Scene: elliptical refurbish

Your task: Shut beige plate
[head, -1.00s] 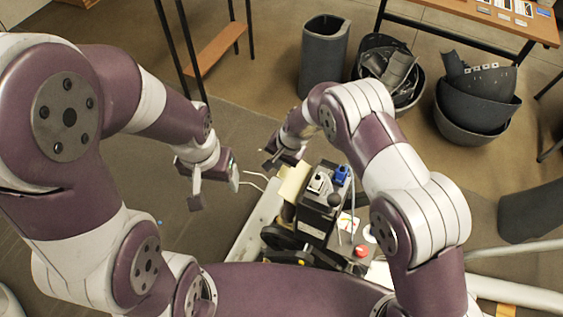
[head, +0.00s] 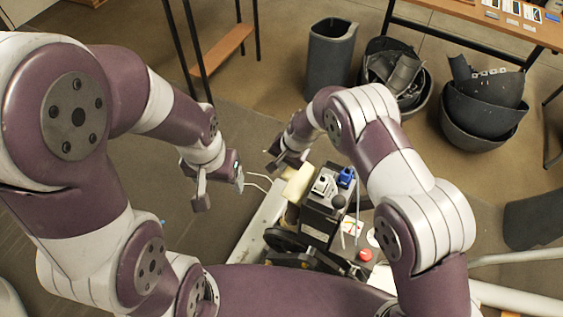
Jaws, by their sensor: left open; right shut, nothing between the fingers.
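The beige plate (head: 298,184) is a small pale piece at the left side of the black machine (head: 324,208). It stands tilted, and its lower end is partly hidden. My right gripper (head: 276,167) is just above and to the left of the plate, shut and empty; I cannot tell whether it touches the plate. My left gripper (head: 220,185) is open and empty, to the left of the plate and apart from it.
Blue and white connectors (head: 346,177) and a black knob sit on top of the machine. A red button (head: 365,254) is at its front right. Dark bins (head: 331,58) and bowls (head: 484,105) stand on the floor behind. A wooden table (head: 480,22) is at the back right.

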